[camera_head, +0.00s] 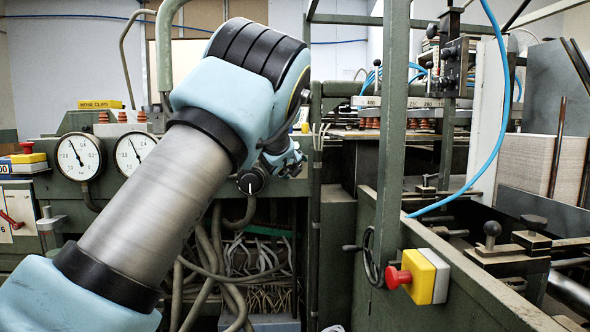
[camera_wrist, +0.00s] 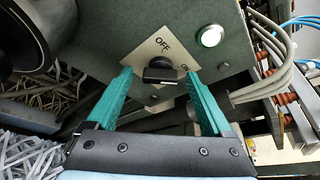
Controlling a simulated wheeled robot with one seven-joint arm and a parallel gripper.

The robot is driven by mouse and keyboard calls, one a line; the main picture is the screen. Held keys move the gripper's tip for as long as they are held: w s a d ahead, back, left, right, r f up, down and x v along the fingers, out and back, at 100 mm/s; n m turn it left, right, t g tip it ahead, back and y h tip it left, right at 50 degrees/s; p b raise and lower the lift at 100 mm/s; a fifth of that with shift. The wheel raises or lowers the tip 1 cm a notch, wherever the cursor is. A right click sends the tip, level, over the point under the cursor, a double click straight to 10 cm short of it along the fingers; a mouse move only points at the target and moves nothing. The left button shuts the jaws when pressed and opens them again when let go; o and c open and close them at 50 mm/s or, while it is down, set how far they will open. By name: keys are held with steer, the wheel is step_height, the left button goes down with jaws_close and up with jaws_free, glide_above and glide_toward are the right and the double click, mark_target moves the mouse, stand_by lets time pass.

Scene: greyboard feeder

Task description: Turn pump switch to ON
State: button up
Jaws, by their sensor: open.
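The pump switch (camera_wrist: 160,72) is a black turn knob on a pale square label plate (camera_wrist: 140,58) in the wrist view. I cannot tell which mark the knob points to. My gripper (camera_wrist: 159,74) is open, with one teal finger to the left of the knob and one to the right. Gaps show between the fingers and the knob. In the head view my gripper (camera_head: 287,160) is small and partly hidden behind my arm, close to the green machine panel.
In the head view, pressure gauges (camera_head: 78,156) are at the left, loose hoses (camera_head: 207,262) hang below, and a red stop button on a yellow box (camera_head: 418,276) is at right.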

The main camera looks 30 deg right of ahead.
steer(key=b+v, duration=0.3)
steer(key=v, duration=0.7)
steer(key=shift+s+a, duration=0.25)
steer(key=shift+s, duration=0.05)
steer(key=shift+r, duration=0.1)
